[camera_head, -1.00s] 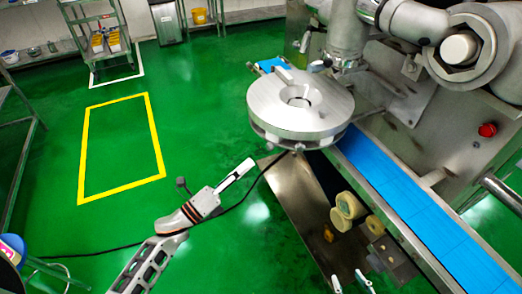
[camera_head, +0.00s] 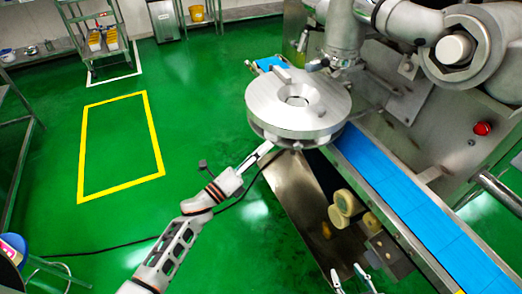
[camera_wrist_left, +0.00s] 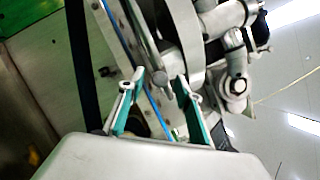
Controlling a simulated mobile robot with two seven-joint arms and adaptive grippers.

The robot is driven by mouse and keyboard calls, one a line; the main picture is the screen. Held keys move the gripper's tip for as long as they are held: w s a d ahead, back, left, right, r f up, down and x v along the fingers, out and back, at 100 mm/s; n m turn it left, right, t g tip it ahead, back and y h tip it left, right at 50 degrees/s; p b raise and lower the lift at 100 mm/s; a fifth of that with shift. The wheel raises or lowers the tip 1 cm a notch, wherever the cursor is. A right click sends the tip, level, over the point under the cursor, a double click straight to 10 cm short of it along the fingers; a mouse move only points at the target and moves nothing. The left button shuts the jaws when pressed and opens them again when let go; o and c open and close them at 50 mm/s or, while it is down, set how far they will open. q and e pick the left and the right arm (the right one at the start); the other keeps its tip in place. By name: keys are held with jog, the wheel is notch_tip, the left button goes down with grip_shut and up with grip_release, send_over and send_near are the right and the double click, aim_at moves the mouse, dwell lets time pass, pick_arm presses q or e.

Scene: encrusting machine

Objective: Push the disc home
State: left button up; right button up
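The disc (camera_head: 320,112) is a large round silver plate with a hole in its middle, mounted on the machine above the blue belt. Its curved rim (camera_wrist_left: 187,30) also shows in the left wrist view. My left gripper (camera_head: 270,147) is just below the disc's lower left edge. In the left wrist view the left gripper (camera_wrist_left: 160,76) has its two fingers apart. A small rounded knob (camera_wrist_left: 161,77) shows between the fingertips; I cannot tell whether they touch it. My right gripper (camera_head: 347,273) is at the bottom of the head view, fingertips apart, empty, away from the disc.
The blue conveyor belt (camera_head: 400,200) runs diagonally under the disc. Cream rollers (camera_head: 345,203) stick out beside it. A red button (camera_head: 482,128) is on the machine body at the right. The green floor (camera_head: 120,150) at the left is clear.

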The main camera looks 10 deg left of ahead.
aim_at(289, 141)
pick_arm(q)
grip_shut()
jog(key=w+d+b, duration=0.1)
jog(key=d, duration=0.1)
jog(key=w+d+b, duration=0.2)
jog(key=d, duration=0.1)
jog(key=w+d+b, duration=0.1)
jog(key=w+d, duration=0.1)
jog(key=shift+w+d+f, duration=0.1)
jog(key=shift+d+f, duration=0.05)
jog(key=shift+d, duration=0.2)
jog(key=shift+w+d, duration=0.15)
jog(key=shift+r, duration=0.2)
grip_release()
jog(key=v, duration=1.2)
